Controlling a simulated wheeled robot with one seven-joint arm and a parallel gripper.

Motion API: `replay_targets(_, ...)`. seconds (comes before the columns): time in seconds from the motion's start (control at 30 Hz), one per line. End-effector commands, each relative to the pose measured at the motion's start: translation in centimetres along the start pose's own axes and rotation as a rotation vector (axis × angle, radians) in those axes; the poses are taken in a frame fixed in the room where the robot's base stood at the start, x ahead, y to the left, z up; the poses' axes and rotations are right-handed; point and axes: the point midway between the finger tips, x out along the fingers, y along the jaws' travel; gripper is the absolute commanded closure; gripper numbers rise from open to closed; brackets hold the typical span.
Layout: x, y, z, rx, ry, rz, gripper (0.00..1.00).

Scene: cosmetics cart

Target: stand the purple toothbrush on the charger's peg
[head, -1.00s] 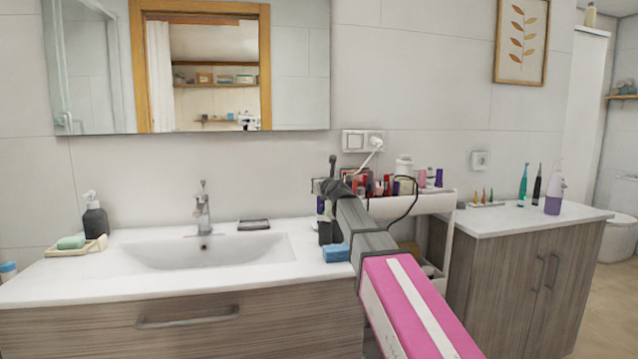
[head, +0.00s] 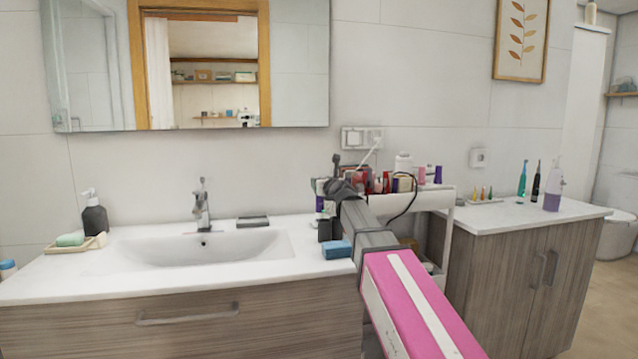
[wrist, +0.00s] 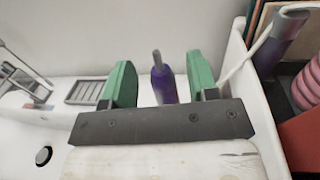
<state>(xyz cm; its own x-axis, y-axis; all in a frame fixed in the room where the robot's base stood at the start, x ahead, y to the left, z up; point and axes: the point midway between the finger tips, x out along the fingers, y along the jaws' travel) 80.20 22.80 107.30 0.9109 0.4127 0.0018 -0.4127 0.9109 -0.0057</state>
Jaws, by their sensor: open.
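The purple toothbrush (wrist: 164,87) stands roughly upright in the wrist view, with a thin grey neck at its top. It appears between the two green fingertips of my gripper (wrist: 161,82), with clear gaps on both sides. My gripper is open and empty. The toothbrush's lower end is hidden behind the gripper body. In the head view, a purple upright shape (head: 320,204) shows just left of my arm's end, beside a dark cup (head: 325,230); it is probably the same toothbrush. I cannot make out the charger or its peg.
The cart (head: 447,200), holding several bottles and boxes, stands right of the sink counter (head: 290,280). Its wall (wrist: 250,95) is close to my right finger. A white cable (wrist: 262,40) crosses there. A blue block (head: 337,250) lies near my arm. The sink (head: 200,250) is left.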

Motion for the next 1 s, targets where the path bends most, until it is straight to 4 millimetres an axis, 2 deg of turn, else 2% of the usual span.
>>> replay_targets(0.03,-1.5,0.1,-0.1,0.000,-0.001,-0.001,0.46)
replay_targets(0.2,-4.8,0.1,-0.1,0.000,-0.002,-0.001,0.46)
replay_targets(0.4,-7.2,0.1,-0.1,0.000,0.000,0.000,0.46)
replay_targets(1.0,-7.4,0.0,0.0,0.000,0.000,0.000,0.46)
